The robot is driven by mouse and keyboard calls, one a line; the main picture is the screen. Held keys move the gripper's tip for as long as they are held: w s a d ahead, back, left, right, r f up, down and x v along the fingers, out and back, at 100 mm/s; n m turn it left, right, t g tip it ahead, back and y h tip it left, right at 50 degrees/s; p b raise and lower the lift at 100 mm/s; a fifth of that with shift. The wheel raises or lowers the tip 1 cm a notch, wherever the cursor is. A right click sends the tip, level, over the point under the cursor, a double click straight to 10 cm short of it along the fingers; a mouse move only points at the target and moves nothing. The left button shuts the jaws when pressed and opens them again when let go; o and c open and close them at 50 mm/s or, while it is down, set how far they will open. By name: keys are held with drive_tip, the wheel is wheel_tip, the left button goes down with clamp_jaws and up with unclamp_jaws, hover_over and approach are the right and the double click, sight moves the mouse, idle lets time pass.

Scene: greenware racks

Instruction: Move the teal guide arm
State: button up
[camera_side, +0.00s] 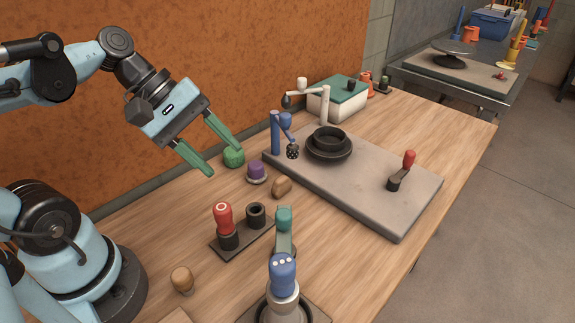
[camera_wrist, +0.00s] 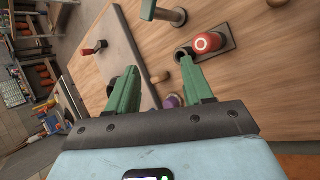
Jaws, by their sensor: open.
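The teal guide arm (camera_side: 285,235) stands upright near the front of the wooden table in the side view, with a rounded teal top and a paler green lower part. Its foot is partly hidden by the blue knob in front of it. In the wrist view, a teal post (camera_wrist: 165,14) lying across the top edge appears to be the same part. My gripper (camera_side: 225,159) is open and empty, its green fingers raised above the table, to the left of and behind the guide arm.
A red knob (camera_side: 223,218) on a dark plate stands just left of the guide arm; a blue dotted knob (camera_side: 283,276) stands in front. Behind are a purple knob (camera_side: 257,172), a wooden knob (camera_side: 281,188) and a grey slab (camera_side: 350,195) with black bowls (camera_side: 329,145).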

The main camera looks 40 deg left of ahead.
drive_tip(key=s+d+r+n+h, duration=0.35)
drive_tip(key=n+h, duration=0.25)
drive_tip(key=n, duration=0.3)
approach(277, 211)
drive_tip(key=shift+s+a, duration=0.3)
drive_tip(key=shift+a, duration=0.25)
drive_tip(key=shift+d+f, duration=0.1)
drive_tip(key=shift+d, duration=0.1)
drive_tip(key=shift+r+x, duration=0.15)
drive_tip(key=shift+x, duration=2.8)
drive_tip(key=shift+r+x, duration=0.1)
drive_tip(key=shift+x, duration=2.8)
drive_tip(key=shift+w+d, duration=0.1)
drive_tip(key=shift+w, duration=0.1)
clamp_jaws()
